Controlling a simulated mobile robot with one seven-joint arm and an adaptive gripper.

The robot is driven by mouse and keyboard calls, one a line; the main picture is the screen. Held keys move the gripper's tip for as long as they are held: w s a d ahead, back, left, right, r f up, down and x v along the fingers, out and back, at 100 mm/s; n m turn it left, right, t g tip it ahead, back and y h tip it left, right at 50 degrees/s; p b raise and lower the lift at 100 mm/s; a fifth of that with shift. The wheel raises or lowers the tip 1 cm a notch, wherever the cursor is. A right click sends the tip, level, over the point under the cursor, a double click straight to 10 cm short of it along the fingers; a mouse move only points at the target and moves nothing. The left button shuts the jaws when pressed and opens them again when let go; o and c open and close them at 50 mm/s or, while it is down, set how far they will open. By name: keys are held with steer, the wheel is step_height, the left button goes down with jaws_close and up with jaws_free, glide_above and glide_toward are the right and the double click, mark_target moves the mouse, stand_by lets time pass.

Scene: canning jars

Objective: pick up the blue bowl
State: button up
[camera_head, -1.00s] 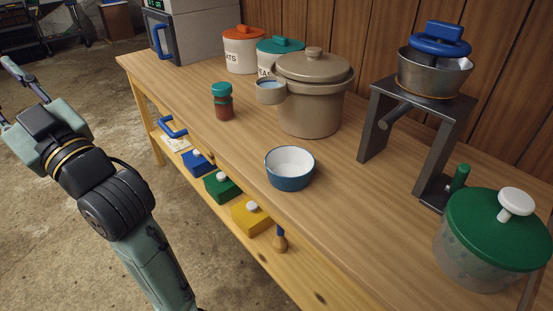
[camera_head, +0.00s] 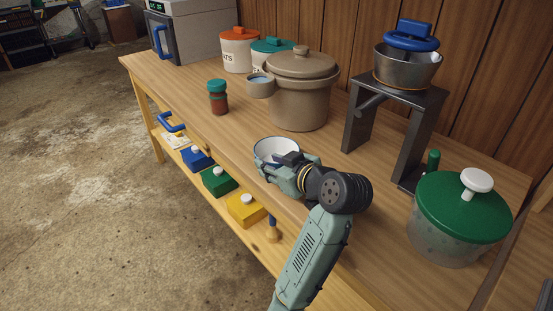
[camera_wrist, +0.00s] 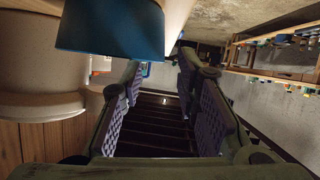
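The blue bowl (camera_head: 276,147), white inside, stands near the front edge of the wooden counter. My gripper (camera_head: 281,168) is at its near side and hides its lower front in the head view. In the wrist view the bowl's blue outer wall (camera_wrist: 112,30) fills the top, left of centre. There my gripper (camera_wrist: 160,76) is open, with its two purple-padded fingers apart and nothing between them. The bowl lies beyond the fingers, up and to the left, not between them. I cannot tell whether a finger touches it.
A tan lidded crock (camera_head: 301,95) stands behind the bowl, with a small cup (camera_head: 260,87) and a spice jar (camera_head: 217,98) to its left. A metal stand (camera_head: 393,110) and a green-lidded pot (camera_head: 455,225) are at right. Counter left of the bowl is clear.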

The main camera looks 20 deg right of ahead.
steer(key=shift+p+x, duration=0.45)
steer(key=shift+x, duration=2.35)
steer(key=shift+c, duration=0.3)
jaws_close()
